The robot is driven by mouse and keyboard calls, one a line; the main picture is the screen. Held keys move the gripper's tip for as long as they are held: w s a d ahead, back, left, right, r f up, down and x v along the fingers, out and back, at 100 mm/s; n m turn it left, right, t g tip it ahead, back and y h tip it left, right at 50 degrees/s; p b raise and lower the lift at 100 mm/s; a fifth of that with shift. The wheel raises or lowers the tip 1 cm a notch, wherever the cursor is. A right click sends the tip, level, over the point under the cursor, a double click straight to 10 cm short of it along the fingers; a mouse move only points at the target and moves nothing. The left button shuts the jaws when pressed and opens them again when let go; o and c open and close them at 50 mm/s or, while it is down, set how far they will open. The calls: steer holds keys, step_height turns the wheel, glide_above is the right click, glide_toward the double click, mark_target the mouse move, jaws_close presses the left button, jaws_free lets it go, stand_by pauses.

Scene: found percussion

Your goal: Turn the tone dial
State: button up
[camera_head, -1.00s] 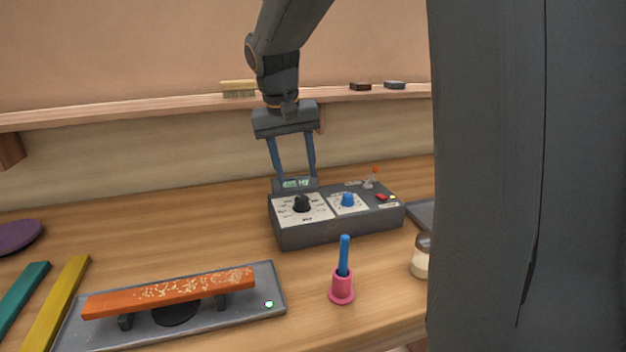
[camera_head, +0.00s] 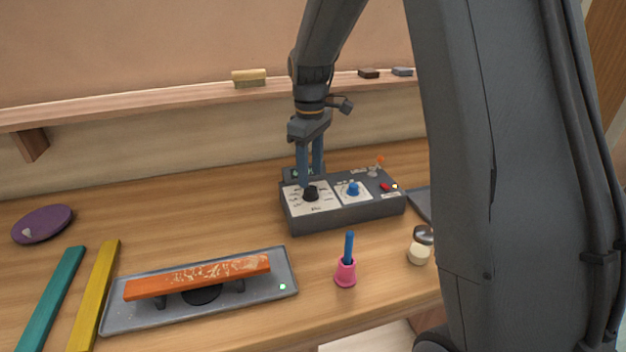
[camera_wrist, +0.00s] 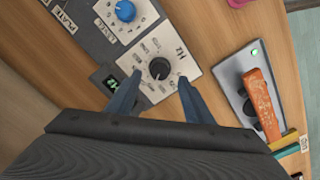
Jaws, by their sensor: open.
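A dark grey control box (camera_head: 345,213) stands on the wooden table. It carries a black dial (camera_head: 310,193) on a white scale panel and a blue dial (camera_head: 354,188) to its right. The wrist view shows the black dial (camera_wrist: 159,68) with printing around it, and the blue dial (camera_wrist: 125,11) beyond. My gripper (camera_head: 311,180) is over the left part of the box, close to the black dial. In the wrist view its two blue fingers are spread and empty, with the black dial just ahead of and between their tips. A small lit display (camera_wrist: 111,83) is beside one finger.
An orange bar (camera_head: 197,277) lies across supports on a grey tray (camera_head: 285,262). A pink cup (camera_head: 345,272) with a blue stick and a small jar (camera_head: 420,250) stand in front of the box. Teal (camera_head: 52,300) and yellow (camera_head: 94,295) bars lie left. A red button (camera_head: 385,187) is on the box.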

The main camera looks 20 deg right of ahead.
mark_target(311, 188)
steer(key=shift+f+p, duration=0.5)
steer(key=shift+f, duration=1.7)
steer(key=shift+c, duration=0.2)
steer(key=c, duration=1)
